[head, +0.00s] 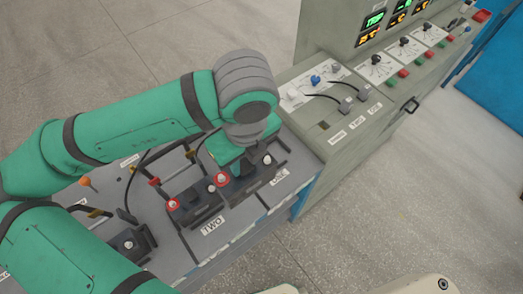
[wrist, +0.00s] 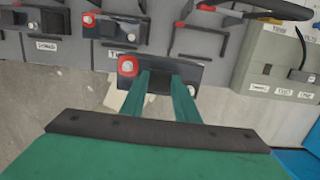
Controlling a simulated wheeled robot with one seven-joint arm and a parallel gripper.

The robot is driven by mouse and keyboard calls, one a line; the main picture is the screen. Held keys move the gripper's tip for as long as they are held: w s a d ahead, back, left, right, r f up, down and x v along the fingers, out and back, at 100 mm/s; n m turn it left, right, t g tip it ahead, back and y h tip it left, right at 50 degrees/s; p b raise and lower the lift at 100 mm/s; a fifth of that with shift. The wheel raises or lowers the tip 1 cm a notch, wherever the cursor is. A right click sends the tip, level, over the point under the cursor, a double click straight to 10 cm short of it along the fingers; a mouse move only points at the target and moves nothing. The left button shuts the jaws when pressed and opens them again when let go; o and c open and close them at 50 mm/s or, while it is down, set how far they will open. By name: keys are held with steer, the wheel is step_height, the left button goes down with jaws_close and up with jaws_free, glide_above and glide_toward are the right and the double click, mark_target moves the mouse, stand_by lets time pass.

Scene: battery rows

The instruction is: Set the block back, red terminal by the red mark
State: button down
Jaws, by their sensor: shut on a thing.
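My gripper (wrist: 163,100) is shut on a dark battery block (wrist: 187,73), one finger on each side of its middle. The block has a red-ringed terminal (wrist: 127,66) at its left end in the wrist view. In the head view the block (head: 240,187) is partly hidden by my gripper (head: 243,167); its red terminal (head: 221,180) is at the left and a pale terminal (head: 267,159) at the right. A small red spot (wrist: 178,24) shows at that bay's left side. I cannot tell the block's height above the bay.
A neighbouring block (head: 197,207) with a red terminal sits in the bay labelled TWO, close to the left. Another block (head: 130,243) is further left. Cables with red and orange ends lie behind. A grey control console (head: 340,140) stands to the right.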

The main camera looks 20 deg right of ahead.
steer(key=shift+w+d+f, duration=0.1)
steer(key=shift+w+d, duration=0.1)
steer(key=shift+w, duration=0.35)
steer(key=w+d+f, duration=0.8)
steer(key=w+f, duration=0.2)
steer(key=f, duration=0.2)
steer(key=shift+w+d+f, duration=0.2)
steer(key=shift+d+f, duration=0.15)
steer(key=shift+d, duration=0.05)
steer(key=shift+f, duration=0.15)
steer(key=c, duration=1.4)
jaws_free()
steer(key=shift+s+f, duration=0.1)
steer(key=shift+o, duration=0.2)
